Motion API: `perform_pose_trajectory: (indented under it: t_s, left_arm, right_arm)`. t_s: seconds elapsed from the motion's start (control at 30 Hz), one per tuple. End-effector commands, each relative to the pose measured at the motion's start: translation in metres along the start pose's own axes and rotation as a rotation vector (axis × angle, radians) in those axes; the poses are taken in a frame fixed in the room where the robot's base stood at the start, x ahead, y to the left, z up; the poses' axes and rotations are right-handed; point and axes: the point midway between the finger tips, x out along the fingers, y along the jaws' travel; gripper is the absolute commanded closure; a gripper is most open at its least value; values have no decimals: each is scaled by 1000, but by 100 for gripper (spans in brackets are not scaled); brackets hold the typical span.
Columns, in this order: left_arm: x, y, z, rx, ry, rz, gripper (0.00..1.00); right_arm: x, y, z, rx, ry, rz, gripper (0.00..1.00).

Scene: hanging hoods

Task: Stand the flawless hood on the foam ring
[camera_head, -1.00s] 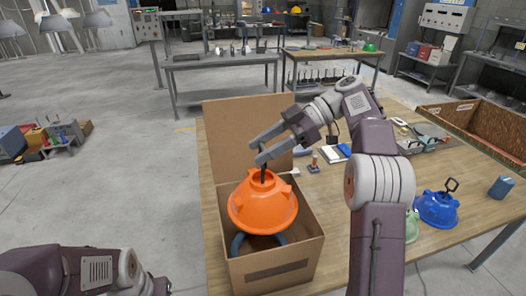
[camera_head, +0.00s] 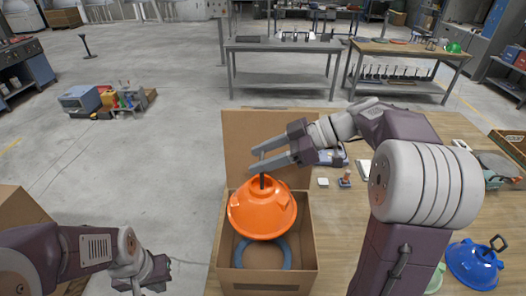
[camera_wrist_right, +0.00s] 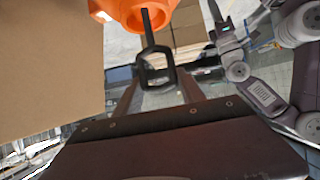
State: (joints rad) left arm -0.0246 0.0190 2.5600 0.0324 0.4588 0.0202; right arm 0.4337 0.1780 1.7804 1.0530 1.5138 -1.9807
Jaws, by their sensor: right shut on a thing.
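An orange hood (camera_head: 262,210) hangs upright from the dark loop and stem at its top, above an open cardboard box (camera_head: 268,284). My right gripper (camera_head: 257,160) is shut on that loop. In the right wrist view the loop (camera_wrist_right: 155,70) is between the fingers of my right gripper (camera_wrist_right: 153,82), with the orange hood (camera_wrist_right: 135,12) beyond it. A blue-grey foam ring (camera_head: 285,262) lies in the box below the hood, partly hidden by it. A blue hood (camera_head: 472,265) with a dark loop stands on the table at right. My left gripper (camera_head: 150,280) is low at left, apart from everything; its fingers are unclear.
The box's raised flap (camera_head: 245,140) stands behind the hood. Small items, among them a stamp-like object (camera_head: 345,178), lie on the wooden table (camera_head: 335,225). A pale green hood (camera_head: 436,280) is partly hidden by my right arm. Another cardboard box (camera_head: 20,215) is at left.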

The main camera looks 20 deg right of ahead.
Motion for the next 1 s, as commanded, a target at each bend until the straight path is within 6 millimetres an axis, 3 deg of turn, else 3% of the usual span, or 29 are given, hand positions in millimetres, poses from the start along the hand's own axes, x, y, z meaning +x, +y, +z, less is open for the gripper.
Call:
perform_pose_trajectory:
  t_s: [0.1, 1.0]
  left_arm:
    - [17, 0, 2, 0, 0, 0, 100]
    - [93, -2, 10, 0, 0, 0, 100]
  right_arm:
    - [12, 0, 23, 2, 1, 0, 100]
    - [85, 0, 156, 2, 2, -2, 100]
